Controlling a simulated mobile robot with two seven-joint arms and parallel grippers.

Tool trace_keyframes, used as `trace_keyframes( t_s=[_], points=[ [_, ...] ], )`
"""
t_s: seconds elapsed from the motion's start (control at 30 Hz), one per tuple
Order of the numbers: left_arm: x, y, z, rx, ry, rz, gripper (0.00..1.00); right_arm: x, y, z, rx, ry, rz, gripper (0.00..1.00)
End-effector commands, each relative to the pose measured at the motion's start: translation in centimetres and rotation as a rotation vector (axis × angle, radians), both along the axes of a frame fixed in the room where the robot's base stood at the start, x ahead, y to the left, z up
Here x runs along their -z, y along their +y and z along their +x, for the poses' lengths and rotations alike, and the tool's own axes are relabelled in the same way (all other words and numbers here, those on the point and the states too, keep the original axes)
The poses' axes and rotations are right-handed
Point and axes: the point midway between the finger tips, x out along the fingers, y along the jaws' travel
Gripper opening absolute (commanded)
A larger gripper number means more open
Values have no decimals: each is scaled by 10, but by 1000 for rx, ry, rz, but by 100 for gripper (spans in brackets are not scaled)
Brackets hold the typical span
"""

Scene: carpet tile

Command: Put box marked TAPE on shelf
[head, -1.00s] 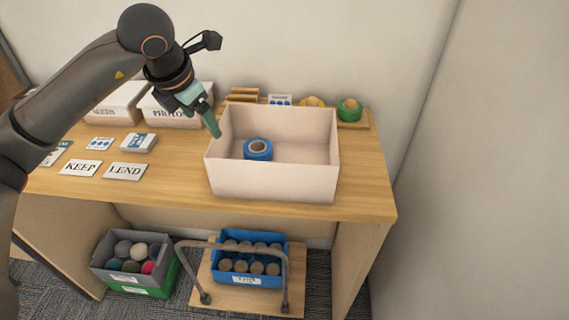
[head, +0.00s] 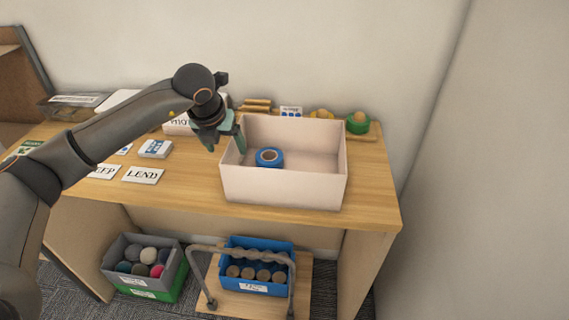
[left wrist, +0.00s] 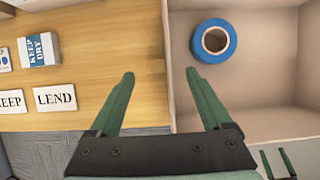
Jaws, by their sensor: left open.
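No TAPE marking is readable on any box. An open pale box (head: 283,188) stands on the table, with a blue tape roll (head: 269,157) inside near its left wall. My left gripper (head: 226,145) is open at that wall. In the left wrist view its fingers (left wrist: 160,73) are either side of the wall, one over the table and one over the inside. A blue bin (head: 257,286) of round brown-topped things sits below; its label is too small to read. At the left wrist view's lower right, my right gripper (left wrist: 277,160) shows small, fingers apart. No shelf is clearly identifiable.
On the wooden table (head: 375,190) are a LEND card (head: 143,175), a small KEEP DRY box (head: 155,149) and a white PHOTO box (head: 178,125). A green roll (head: 358,123) is behind right. A grey bin (head: 143,262) of balls and a wheeled trolley (head: 213,294) are beneath. Brown furniture (head: 20,85) stands far left.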

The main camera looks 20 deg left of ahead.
Motion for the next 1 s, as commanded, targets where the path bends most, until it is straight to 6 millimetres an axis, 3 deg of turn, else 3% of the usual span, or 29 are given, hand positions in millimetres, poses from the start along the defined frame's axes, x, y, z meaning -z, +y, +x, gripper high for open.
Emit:
trace_keyframes(
  t_s=[0.3,0.6,1.0],
  points=[
    [40,9,13,-1,3,-1,82,-8,0,0,0,0,0,100],
    [44,9,15,1,2,0,81,-8,0,0,0,0,0,100],
    [44,9,15,0,1,-1,36,-8,0,0,-1,0,1,100]
  ],
)
